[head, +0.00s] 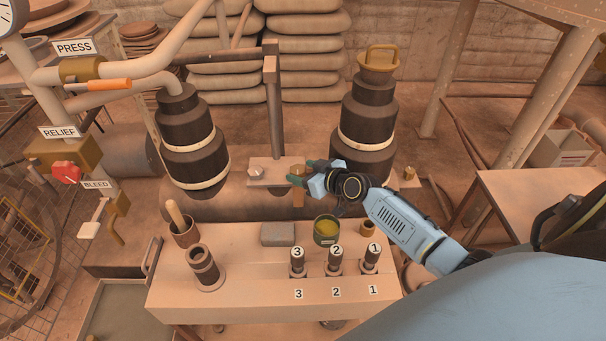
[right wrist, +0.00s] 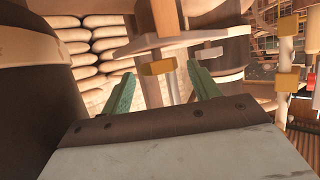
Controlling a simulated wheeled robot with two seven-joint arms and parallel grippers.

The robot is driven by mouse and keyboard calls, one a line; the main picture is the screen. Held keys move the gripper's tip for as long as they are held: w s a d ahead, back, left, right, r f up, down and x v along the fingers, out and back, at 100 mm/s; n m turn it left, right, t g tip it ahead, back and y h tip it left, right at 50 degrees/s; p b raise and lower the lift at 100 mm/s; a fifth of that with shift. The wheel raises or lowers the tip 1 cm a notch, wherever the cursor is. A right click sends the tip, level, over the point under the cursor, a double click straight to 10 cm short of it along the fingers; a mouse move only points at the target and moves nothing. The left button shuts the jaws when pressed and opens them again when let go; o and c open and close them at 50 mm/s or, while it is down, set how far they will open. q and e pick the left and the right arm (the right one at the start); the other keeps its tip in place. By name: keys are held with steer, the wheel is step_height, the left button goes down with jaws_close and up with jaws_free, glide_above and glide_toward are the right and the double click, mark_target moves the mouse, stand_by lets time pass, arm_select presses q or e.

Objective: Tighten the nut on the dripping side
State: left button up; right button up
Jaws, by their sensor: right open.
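Two dark cylinders with pale bands, left (head: 193,140) and right (head: 366,115), stand behind the bench with a post and plate (head: 268,165) between them. A silver nut (head: 255,172) sits at the plate's left, and a brass-coloured block or nut (head: 298,171) at its right. My right gripper (head: 300,179) is open and empty beside the brass piece. In the right wrist view its green fingers (right wrist: 163,88) are spread, with a brass block (right wrist: 158,67) ahead between them; I cannot tell whether they touch it. No drip is clearly visible. My left gripper is out of view.
The bench (head: 230,300) holds tools numbered 3 (head: 298,262), 2 (head: 334,260) and 1 (head: 371,258), a green tin (head: 326,230), a grey block (head: 278,234), a pot with a pestle-like handle (head: 183,231) and a dark cylinder (head: 205,268). Labelled valves stand at left, including a red RELIEF knob (head: 66,172).

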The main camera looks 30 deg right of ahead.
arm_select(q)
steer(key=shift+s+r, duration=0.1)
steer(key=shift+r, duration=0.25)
arm_select(e)
steer(key=shift+w+f, duration=0.15)
steer(key=shift+w, duration=0.2)
steer(key=c, duration=1)
